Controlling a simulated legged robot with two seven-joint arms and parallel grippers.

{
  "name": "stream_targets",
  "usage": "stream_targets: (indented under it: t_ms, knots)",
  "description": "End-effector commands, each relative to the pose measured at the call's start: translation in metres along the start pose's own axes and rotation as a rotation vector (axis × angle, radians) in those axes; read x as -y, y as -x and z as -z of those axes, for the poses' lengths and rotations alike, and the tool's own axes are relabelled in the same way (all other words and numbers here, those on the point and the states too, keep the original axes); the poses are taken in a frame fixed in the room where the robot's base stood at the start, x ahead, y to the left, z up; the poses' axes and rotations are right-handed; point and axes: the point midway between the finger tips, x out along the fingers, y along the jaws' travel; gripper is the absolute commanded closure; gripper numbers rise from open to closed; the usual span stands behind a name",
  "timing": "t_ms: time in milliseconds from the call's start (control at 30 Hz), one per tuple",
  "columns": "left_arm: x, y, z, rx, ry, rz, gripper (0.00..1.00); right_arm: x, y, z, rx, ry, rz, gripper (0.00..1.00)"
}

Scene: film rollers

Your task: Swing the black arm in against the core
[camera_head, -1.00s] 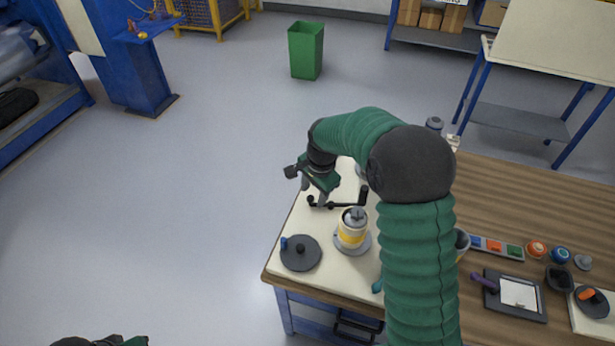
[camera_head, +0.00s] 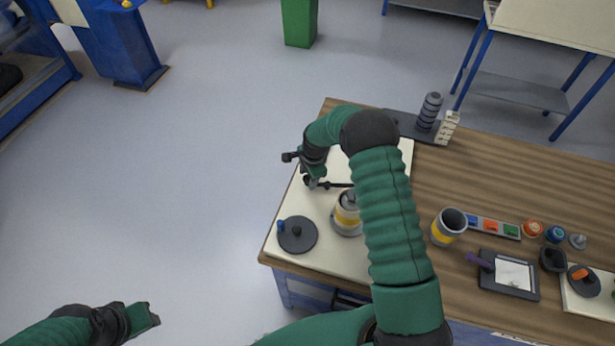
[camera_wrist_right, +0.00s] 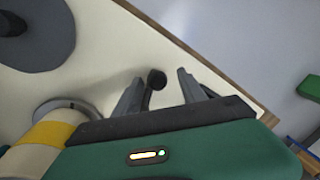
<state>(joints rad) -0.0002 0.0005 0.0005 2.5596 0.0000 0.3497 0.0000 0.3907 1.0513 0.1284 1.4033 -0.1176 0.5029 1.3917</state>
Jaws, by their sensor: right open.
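The black arm (camera_head: 338,185) lies low over the cream board, behind the core. Its far right part is hidden by my right arm. The core (camera_head: 346,212), a cream and yellow roll on a grey round base, stands upright and apart from it; its yellow band also shows in the right wrist view (camera_wrist_right: 45,134). My right gripper (camera_head: 311,181) is open at the black arm's left end. In the right wrist view a black round knob (camera_wrist_right: 157,79) sits between the spread fingers. My left gripper (camera_head: 145,316) is low at the left, away from the table; its jaws are unclear.
A dark disc (camera_head: 297,234) with a knob and blue peg lies on the board (camera_head: 335,258). To the right stand a yellow-banded cup (camera_head: 448,227), a strip of coloured blocks (camera_head: 494,227) and a framed pad (camera_head: 509,274). A grey ribbed stack (camera_head: 429,112) stands behind.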

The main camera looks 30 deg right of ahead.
Motion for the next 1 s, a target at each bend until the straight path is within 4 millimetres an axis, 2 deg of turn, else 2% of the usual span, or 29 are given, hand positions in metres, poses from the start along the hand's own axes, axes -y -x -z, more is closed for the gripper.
stream_targets:
  t_ms: [100, 367, 733, 1000]
  knots:
    - [0.0001, 0.0016, 0.0002, 0.000, 0.000, 0.000, 0.64, -0.0015, -0.0105, -0.0019, -0.002, 0.004, -0.003, 0.52]
    - [0.0003, 0.0012, 0.0001, 0.000, 0.001, 0.000, 0.64, -0.0006, -0.0135, -0.0025, -0.002, 0.004, -0.004, 0.52]
    - [0.0002, 0.0012, 0.0001, 0.000, 0.001, 0.000, 0.64, -0.0013, -0.0130, 0.0014, -0.002, 0.002, -0.003, 1.00]
    - [0.0002, 0.0012, 0.0001, 0.000, 0.001, 0.000, 0.64, -0.0020, -0.0126, 0.0042, -0.008, 0.002, -0.004, 1.00]
